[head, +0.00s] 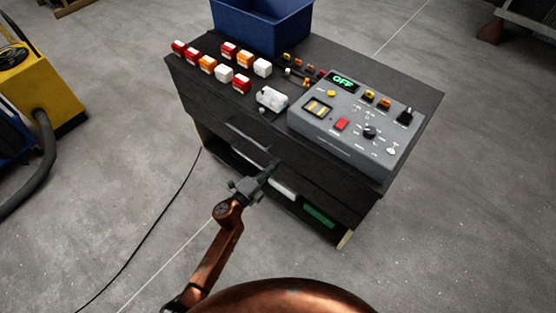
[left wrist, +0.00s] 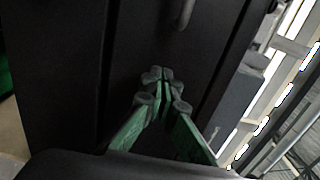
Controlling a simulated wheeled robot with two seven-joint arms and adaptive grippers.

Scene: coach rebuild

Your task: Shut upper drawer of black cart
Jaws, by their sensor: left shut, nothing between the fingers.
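The black cart (head: 205,68) stands ahead of me. Its upper drawer (head: 310,177) has a dark front with a bar handle (head: 248,137). The handle also shows at the top of the left wrist view (left wrist: 183,14). I cannot tell from the head view how far the drawer stands out, if at all. My left gripper (head: 269,170) is shut and empty, its fingertips low at the drawer front, below and right of the handle. In the left wrist view the green fingers (left wrist: 160,78) meet before the dark panel; contact is unclear. My right gripper is not in view.
On the cart top are a blue bin (head: 265,28), several coloured blocks (head: 225,73) and a grey control box (head: 350,125) reading OFF. Below the drawer is an opening with white and green (head: 319,214) items. A yellow machine (head: 45,85) with a hose stands left. A cable crosses the floor.

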